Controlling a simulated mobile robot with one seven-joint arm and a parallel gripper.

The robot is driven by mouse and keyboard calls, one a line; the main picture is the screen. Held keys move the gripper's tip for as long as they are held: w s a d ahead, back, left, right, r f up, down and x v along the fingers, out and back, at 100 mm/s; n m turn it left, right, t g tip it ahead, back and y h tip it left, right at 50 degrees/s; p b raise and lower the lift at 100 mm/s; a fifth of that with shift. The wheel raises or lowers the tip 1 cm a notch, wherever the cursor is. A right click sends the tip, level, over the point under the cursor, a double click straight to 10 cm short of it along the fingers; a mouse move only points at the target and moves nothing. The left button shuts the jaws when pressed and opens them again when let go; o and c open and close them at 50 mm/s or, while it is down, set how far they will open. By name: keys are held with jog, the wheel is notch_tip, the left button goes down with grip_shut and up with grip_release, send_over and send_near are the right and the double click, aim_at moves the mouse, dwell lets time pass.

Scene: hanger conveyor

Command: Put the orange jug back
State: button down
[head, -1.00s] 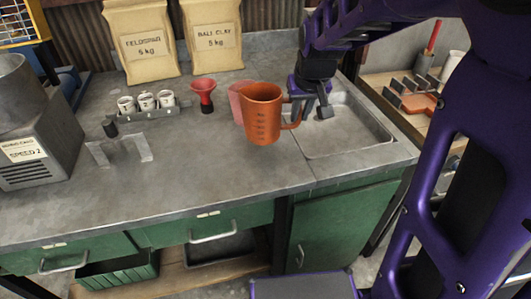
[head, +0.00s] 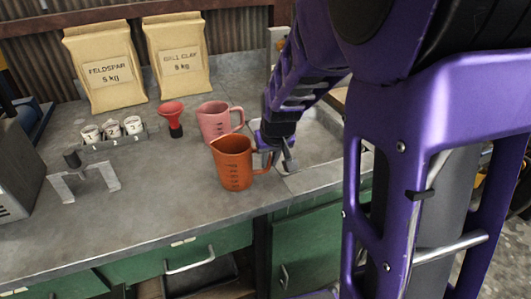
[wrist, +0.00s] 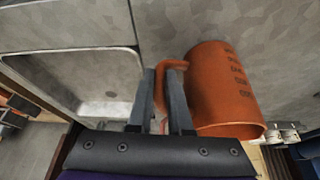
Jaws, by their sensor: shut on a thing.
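The orange jug (head: 235,165) is upright near the front right of the grey counter, with dark markings on its side. My gripper (head: 280,158) is shut on its handle, at the jug's right side in the head view. In the wrist view the fingers of my gripper (wrist: 168,100) close on both sides of the handle, and the jug (wrist: 222,90) is to their right. I cannot tell whether the jug's base touches the counter or is just above it. A pink jug (head: 214,121) stands behind it.
A sink (head: 312,140) lies to the right, partly behind my arm. A red funnel (head: 172,116), a rack of small cups (head: 118,137), two paper bags (head: 178,55) and a grey stand (head: 85,180) are on the counter (head: 130,225). The counter left of the orange jug is clear.

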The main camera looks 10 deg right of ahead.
jog(key=shift+f, duration=0.2)
jog(key=c, duration=0.8)
grip_release()
jog(key=shift+c, duration=0.2)
jog(key=shift+r, duration=0.1)
jog(key=p+v, duration=0.9)
jog(key=v, duration=0.3)
jog(key=shift+w+r, duration=0.1)
jog(key=shift+r, duration=0.05)
